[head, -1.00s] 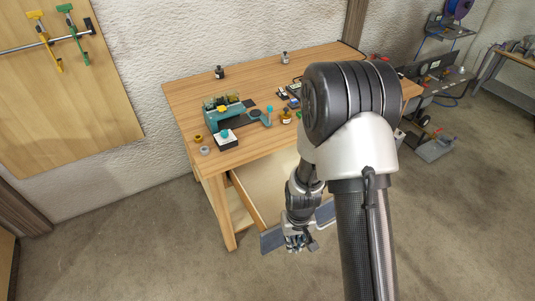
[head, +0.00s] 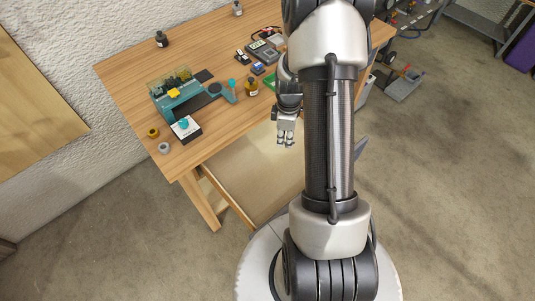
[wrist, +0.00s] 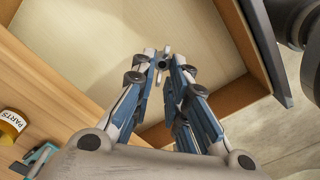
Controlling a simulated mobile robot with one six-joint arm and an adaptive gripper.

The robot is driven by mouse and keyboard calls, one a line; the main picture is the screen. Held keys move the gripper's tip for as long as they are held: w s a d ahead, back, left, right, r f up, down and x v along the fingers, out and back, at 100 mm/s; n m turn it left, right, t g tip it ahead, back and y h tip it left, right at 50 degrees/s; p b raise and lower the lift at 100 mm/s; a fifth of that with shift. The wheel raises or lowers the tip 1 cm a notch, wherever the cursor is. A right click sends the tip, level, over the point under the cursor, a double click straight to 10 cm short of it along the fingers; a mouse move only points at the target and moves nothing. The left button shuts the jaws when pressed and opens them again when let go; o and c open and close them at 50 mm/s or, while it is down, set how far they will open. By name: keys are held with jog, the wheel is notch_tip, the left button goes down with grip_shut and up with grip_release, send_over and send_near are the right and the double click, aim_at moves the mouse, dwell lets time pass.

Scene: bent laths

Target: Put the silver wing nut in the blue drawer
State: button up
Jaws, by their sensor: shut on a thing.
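My gripper (head: 286,140) is over the open drawer (head: 243,180) and points down. In the wrist view my gripper (wrist: 163,66) is shut on a small grey-silver piece with a thin wing, the silver wing nut (wrist: 166,50), held at the fingertips. The wing nut cannot be made out in the head view. The drawer's pale floor (wrist: 130,30) and wooden walls show beneath the fingers. Its blue-grey front edge shows at the right of the wrist view (wrist: 266,45). My arm covers part of the drawer in the head view.
The wooden bench (head: 125,80) carries a teal machine (head: 180,103), a white box with a teal knob (head: 186,128), an amber jar (head: 251,88), a brass piece (head: 153,132) and a grey ring-like piece (head: 164,148). The visible drawer floor looks clear.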

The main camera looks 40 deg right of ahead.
aim_at(283, 172)
jog(key=f+b, duration=0.2)
jog(key=f, duration=0.4)
jog(key=f+b, duration=0.1)
jog(key=f, duration=0.6)
jog(key=f+b, duration=0.2)
jog(key=f, duration=0.5)
jog(key=shift+d+b, duration=0.25)
jog(key=shift+b, duration=0.1)
jog(key=shift+f, duration=0.15)
jog(key=o, duration=0.8)
